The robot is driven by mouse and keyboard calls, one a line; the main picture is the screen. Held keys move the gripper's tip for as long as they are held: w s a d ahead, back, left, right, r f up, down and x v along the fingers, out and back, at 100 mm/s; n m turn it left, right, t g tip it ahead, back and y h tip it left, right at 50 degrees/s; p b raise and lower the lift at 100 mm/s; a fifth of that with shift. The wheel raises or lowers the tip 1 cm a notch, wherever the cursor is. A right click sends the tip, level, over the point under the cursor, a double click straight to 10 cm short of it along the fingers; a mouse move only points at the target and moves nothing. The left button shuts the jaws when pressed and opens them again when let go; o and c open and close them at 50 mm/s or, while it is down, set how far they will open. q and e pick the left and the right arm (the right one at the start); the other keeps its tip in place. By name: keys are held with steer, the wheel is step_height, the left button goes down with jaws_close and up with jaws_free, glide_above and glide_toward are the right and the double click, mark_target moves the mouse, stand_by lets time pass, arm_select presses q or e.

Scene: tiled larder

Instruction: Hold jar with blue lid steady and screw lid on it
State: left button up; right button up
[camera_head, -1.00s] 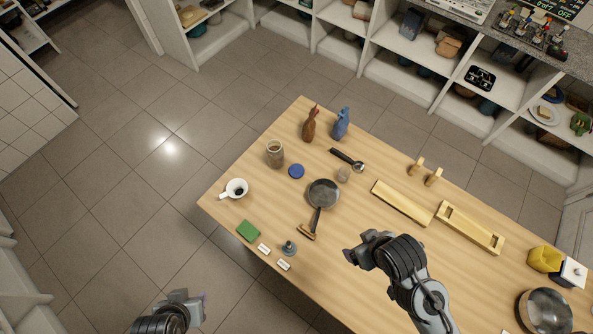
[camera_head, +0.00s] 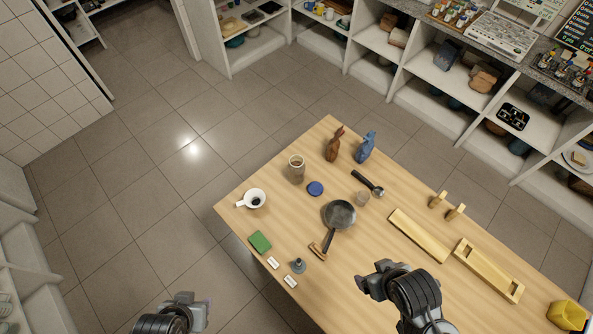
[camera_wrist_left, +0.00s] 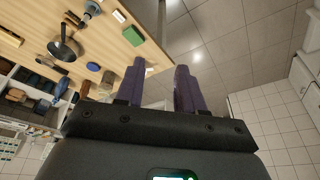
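The jar (camera_head: 296,172) is clear glass with brownish contents and an open top. It stands upright near the table's far left edge. The blue lid (camera_head: 315,188) lies flat on the table just right of the jar, apart from it; it also shows in the left wrist view (camera_wrist_left: 93,67). My left gripper (camera_head: 196,299) is off the table's left side, well away from both. In the left wrist view its two fingers (camera_wrist_left: 158,88) are apart with nothing between them. My right gripper (camera_head: 362,282) is above the table's near part, away from the jar; its fingers are not clear.
A white mug (camera_head: 252,199) stands left of the jar, and brown (camera_head: 334,145) and blue (camera_head: 366,147) figurines behind it.

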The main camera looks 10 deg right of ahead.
arm_select(q)
steer(key=o, duration=1.2)
steer(key=shift+c, duration=0.2)
